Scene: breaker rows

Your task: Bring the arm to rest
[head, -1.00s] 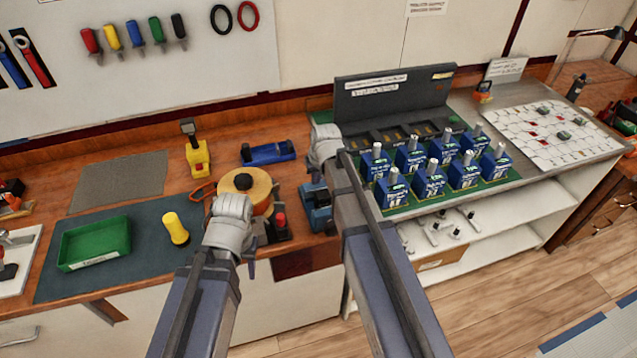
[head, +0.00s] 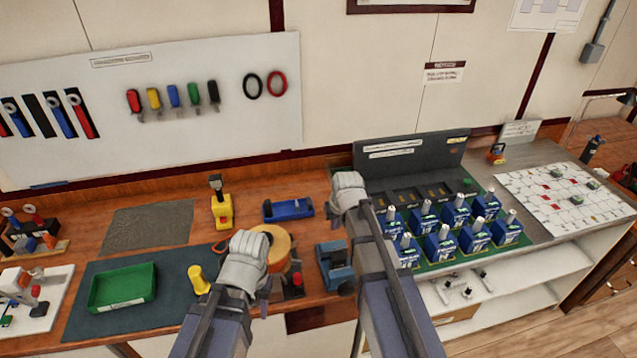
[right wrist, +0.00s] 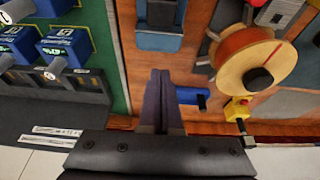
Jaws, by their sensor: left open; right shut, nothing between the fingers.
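My right arm reaches over the bench, and its wrist shows in the head view (head: 348,190) left of the breaker board. In the right wrist view my right gripper (right wrist: 160,75) has its two fingers together, with nothing between them. My left gripper (head: 266,290) is beside the orange tape roll, mostly hidden behind its own wrist. It is open. Blue breakers (head: 473,236) stand in rows on a green board, right of my right arm. Some also show at the left of the right wrist view (right wrist: 68,48).
A yellow tool (head: 221,208) and blue holder (head: 288,210) lie behind. A green tray (head: 122,288) is at left. The grey mat (head: 148,228) is bare.

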